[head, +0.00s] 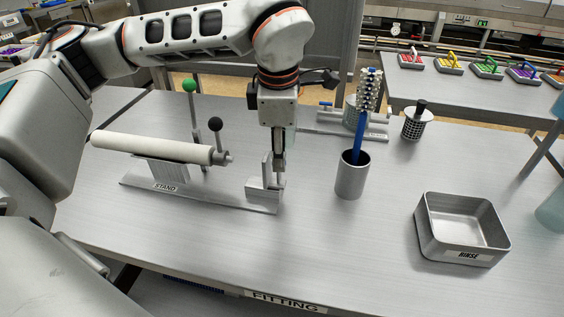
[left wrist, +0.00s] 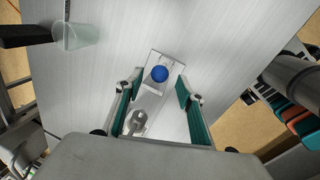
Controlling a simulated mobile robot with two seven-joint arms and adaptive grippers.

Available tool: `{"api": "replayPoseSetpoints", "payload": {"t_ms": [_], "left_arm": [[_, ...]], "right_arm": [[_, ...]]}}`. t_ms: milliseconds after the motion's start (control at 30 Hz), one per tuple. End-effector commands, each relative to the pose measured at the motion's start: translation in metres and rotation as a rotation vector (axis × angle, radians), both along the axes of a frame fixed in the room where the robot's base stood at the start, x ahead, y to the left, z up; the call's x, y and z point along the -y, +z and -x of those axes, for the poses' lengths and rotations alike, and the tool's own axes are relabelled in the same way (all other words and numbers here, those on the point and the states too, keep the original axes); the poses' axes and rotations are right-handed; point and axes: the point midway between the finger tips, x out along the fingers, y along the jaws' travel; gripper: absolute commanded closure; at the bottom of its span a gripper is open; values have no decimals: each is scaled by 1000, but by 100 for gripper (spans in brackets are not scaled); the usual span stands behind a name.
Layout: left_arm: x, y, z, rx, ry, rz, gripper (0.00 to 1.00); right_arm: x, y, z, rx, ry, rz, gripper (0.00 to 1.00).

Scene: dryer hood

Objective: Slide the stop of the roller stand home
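The roller stand (head: 165,187), labelled STAND, has a long flat metal base and carries a white roller (head: 150,146). A metal block (head: 257,190) with an upright piece sits at the base's right end; it looks like the stop. My left gripper (head: 279,178) points down at this block and partly hides it; I cannot tell whether they touch. In the left wrist view, its teal-padded fingers (left wrist: 159,100) are spread on either side of a metal plate with a blue round knob (left wrist: 160,73) and a grey metal part (left wrist: 137,122). My right gripper does not show.
Levers with a green knob (head: 190,86) and a black knob (head: 215,124) rise by the roller. A metal cup (head: 352,181) holding a blue-handled brush (head: 368,92) stands right of my gripper. The RINSE tray (head: 464,242) is at right. Bare bench lies in front.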

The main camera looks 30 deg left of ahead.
Motion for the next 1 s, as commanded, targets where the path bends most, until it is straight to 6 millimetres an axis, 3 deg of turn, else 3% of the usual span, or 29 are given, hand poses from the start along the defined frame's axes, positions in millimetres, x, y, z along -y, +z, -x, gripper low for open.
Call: {"api": "replayPoseSetpoints", "payload": {"t_ms": [100, 300, 700, 833, 867, 1000], "left_arm": [[-1, -21, -3, -4, -1, 1, 62], [-3, -43, -7, -4, -2, 1, 62], [-4, -50, -9, -1, -1, 2, 62], [-4, -50, -9, -1, -1, 2, 96], [-4, -50, -9, -1, -1, 2, 100], [-4, -49, -8, -1, -1, 2, 100]], "right_arm": [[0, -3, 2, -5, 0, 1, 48], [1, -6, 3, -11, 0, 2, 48], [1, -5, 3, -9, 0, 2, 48], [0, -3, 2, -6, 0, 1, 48], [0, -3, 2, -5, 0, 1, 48], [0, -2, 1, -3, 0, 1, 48]]}}
